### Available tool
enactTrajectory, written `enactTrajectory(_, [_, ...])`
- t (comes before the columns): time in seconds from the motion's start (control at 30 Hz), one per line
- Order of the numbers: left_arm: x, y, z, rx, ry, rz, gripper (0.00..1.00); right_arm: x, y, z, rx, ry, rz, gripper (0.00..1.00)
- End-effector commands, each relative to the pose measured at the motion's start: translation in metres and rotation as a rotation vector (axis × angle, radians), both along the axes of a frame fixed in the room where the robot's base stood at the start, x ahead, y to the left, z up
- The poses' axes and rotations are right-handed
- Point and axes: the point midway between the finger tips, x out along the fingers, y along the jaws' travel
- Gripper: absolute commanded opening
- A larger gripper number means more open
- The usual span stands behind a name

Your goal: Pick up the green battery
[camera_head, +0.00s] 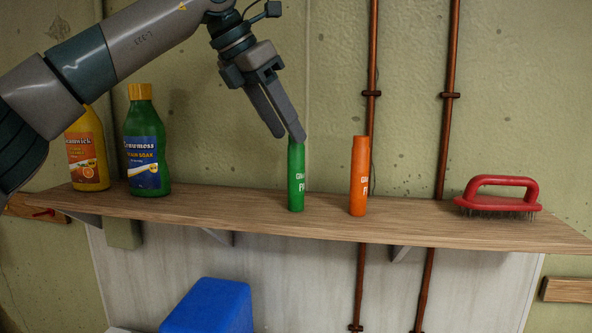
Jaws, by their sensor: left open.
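The green battery (296,178) stands upright on the wooden shelf (250,213), near its middle. It is a slim cylinder with pale lettering on its right side. My left gripper (287,136) reaches down from the upper left, its fingers tilted down to the right. Its fingertips are at the top of the green battery in the picture; I cannot tell whether they touch it. The gripper is open and holds nothing. My right gripper is not in view.
An orange battery (358,178) stands close to the right of the green one. A red-handled wire brush (498,194) lies farther right. A green bottle (145,145) and an orange-yellow bottle (87,155) stand at the left. Copper pipes (447,100) run up the wall behind.

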Motion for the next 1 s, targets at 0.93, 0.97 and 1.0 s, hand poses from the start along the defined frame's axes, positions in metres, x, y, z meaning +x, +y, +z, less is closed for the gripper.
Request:
enactTrajectory(0.93, [0.019, -0.014, -0.038, 0.001, 0.002, -0.001, 0.45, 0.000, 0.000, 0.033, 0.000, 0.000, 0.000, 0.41])
enactTrajectory(0.97, [0.020, -0.017, -0.043, 0.001, 0.001, -0.001, 0.45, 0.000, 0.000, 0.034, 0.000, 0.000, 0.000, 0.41])
enactTrajectory(1.0, [0.022, -0.019, -0.047, 0.003, 0.001, -0.001, 0.45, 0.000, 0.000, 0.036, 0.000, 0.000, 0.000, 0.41])
